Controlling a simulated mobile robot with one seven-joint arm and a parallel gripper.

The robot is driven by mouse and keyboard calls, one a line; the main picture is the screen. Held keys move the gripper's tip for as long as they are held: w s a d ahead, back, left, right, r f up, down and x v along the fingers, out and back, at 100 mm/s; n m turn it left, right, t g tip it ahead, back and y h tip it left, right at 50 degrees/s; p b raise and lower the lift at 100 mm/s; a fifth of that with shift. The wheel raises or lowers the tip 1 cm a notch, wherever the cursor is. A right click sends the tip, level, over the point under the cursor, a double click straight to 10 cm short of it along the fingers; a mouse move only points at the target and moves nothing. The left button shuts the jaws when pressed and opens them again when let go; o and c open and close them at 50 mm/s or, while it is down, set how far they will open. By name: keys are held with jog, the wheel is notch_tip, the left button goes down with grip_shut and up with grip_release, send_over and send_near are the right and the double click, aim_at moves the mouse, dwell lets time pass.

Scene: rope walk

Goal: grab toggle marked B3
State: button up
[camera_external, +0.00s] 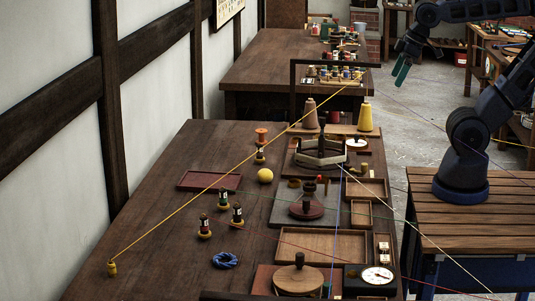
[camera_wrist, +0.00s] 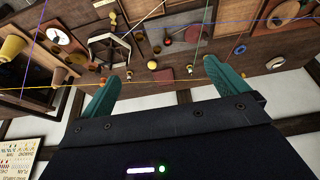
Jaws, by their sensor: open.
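Several small dark-topped toggles with pale labels and yellowish bases stand on the long dark table. One toggle (camera_external: 205,228) stands front left, another (camera_external: 238,213) to its right, and a third (camera_external: 223,200) just behind. A further one (camera_external: 260,156) stands farther back, near an orange spool. Their markings are too small to read, so I cannot tell which is B3. My gripper (camera_external: 402,72) is open and empty, raised to the right of the table and well apart from the toggles. In the wrist view its teal fingers (camera_wrist: 163,62) are spread, with the tabletop beyond.
A yellow cord (camera_external: 210,188) runs diagonally across the table, and other thin coloured cords cross it. A yellow ball (camera_external: 265,175), blue rope coil (camera_external: 225,260), flat reddish tray (camera_external: 209,181) and dial gauge (camera_external: 377,275) lie around. The table's left front is mostly clear.

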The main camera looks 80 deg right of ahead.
jog(key=c, duration=1)
